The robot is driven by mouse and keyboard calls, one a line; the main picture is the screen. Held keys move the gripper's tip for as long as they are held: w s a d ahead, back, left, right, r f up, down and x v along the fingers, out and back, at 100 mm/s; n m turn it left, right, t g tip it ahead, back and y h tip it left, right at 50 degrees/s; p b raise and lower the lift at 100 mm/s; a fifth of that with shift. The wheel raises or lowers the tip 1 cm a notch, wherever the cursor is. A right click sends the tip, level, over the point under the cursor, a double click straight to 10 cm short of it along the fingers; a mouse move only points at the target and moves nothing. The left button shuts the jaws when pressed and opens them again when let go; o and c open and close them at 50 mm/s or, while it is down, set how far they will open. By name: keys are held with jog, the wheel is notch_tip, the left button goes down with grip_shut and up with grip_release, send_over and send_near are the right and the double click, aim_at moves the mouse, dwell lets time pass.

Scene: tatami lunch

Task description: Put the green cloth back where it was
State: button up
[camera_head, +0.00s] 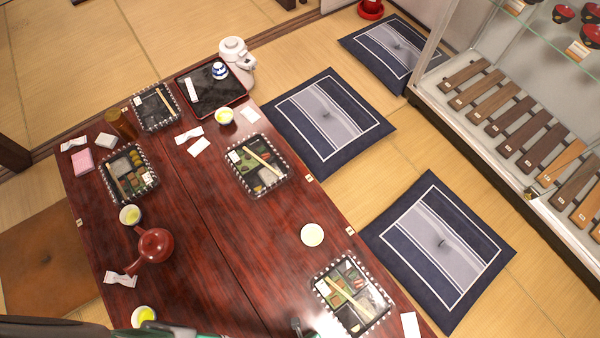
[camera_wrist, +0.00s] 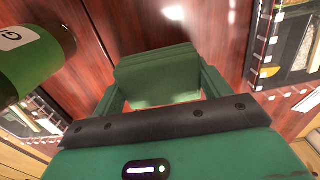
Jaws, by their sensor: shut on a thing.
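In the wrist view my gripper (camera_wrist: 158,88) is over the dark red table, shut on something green. A green piece (camera_wrist: 165,98) shows between its side links and looks like the green cloth; my gripper's own green parts make its outline hard to tell. No other green cloth shows in the head view, where only a sliver of my arm appears at the bottom edge. The low table (camera_head: 215,225) carries the lunch settings.
Lunch boxes (camera_head: 262,185), (camera_head: 318,292) stand along the table's right side. A red teapot (camera_head: 155,245), tea cups (camera_head: 130,215) and a black tray (camera_head: 190,85) stand on it too. Cushions (camera_head: 405,215) lie to the right, beside a glass case. The table's middle strip is fairly clear.

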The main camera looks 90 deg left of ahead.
jog(key=shift+w+d+f, duration=0.1)
jog(key=shift+w+d, duration=0.3)
jog(key=shift+w, duration=0.1)
jog(key=f+b, duration=0.2)
jog(key=w+f+b, duration=0.1)
jog(key=shift+w+d+f+b, duration=0.1)
jog(key=shift+d+f+b, duration=0.2)
jog(key=shift+d+f, duration=0.1)
jog(key=shift+s+a+r, duration=0.1)
jog(key=shift+s+r, duration=0.05)
jog(key=shift+s, duration=0.1)
jog(key=shift+w, duration=0.1)
jog(key=o, duration=1)
notch_tip(320, 180, up, 12)
jog(key=p, duration=0.7)
jog(key=shift+p, duration=0.3)
